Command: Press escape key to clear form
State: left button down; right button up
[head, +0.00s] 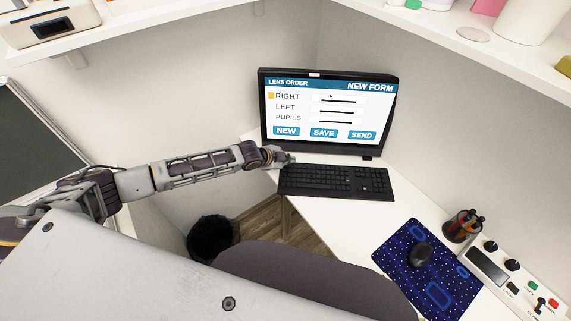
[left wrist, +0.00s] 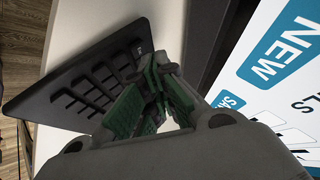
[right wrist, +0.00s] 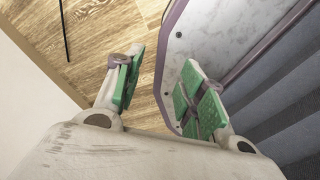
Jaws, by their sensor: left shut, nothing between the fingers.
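The black keyboard (head: 335,183) lies on the white desk in front of the monitor. The monitor (head: 326,112) shows a LENS ORDER form with the words NEW FORM, and an orange mark by RIGHT. My left gripper (head: 286,159) is at the keyboard's far left corner, its green fingers together and empty. In the left wrist view, the fingertips (left wrist: 160,70) are over or close to the edge of the keyboard (left wrist: 75,85); contact cannot be told. The escape key cannot be singled out; key labels are unreadable. My right gripper (right wrist: 160,85) is open and empty, away from the desk top.
A mouse (head: 420,255) lies on a blue patterned mat (head: 395,262) at right. A pen cup (head: 462,226) and a control box (head: 487,265) stand beyond it. A dark chair (head: 300,275) and a black bin (head: 211,238) are in front. Shelves run above.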

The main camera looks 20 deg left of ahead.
aim_at(287, 167)
pick_arm(q)
jog(key=shift+r, duration=0.2)
pick_arm(e)
jog(key=shift+a+r, duration=0.2)
jog(key=shift+a, duration=0.55)
jog(key=shift+d, duration=0.1)
pick_arm(q)
jog(key=shift+r+p, duration=0.3)
jog(key=shift+p, duration=0.1)
jog(key=shift+r+p, duration=0.5)
jog(key=shift+r, duration=0.05)
jog(key=shift+r+p, duration=1.2)
jog(key=shift+r, duration=0.05)
jog(key=shift+r+p, duration=0.5)
pick_arm(e)
notch_tip(287, 167, up, 5)
